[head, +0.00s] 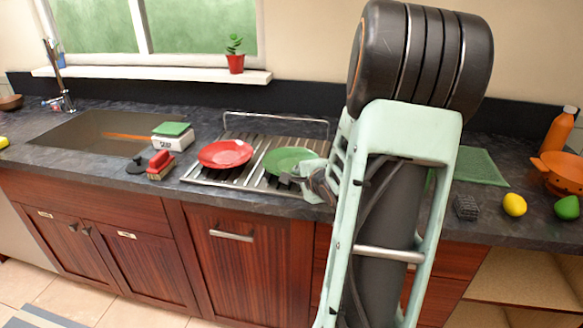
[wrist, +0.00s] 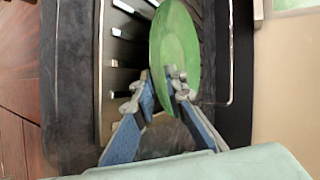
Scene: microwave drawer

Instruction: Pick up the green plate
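The green plate (head: 291,159) lies on the right part of the metal dish rack in the head view. In the wrist view the green plate (wrist: 178,40) appears as a narrow oval at the top centre. My gripper (head: 296,181) is at the plate's near edge, low over the rack's front. In the wrist view my gripper (wrist: 160,80) has its fingertips apart, with a gap between them. The right finger overlaps the plate and the left finger is beside its left edge. I cannot tell whether either finger touches the plate. My arm hides part of the rack's right side.
A red plate (head: 225,153) lies on the rack (head: 252,178) just left of the green plate. A brush (head: 160,165) and a white box with a green sponge (head: 172,129) stand further left. The rack has a raised wire rail (head: 275,115) behind. A green mat (head: 475,167) lies right of my arm.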

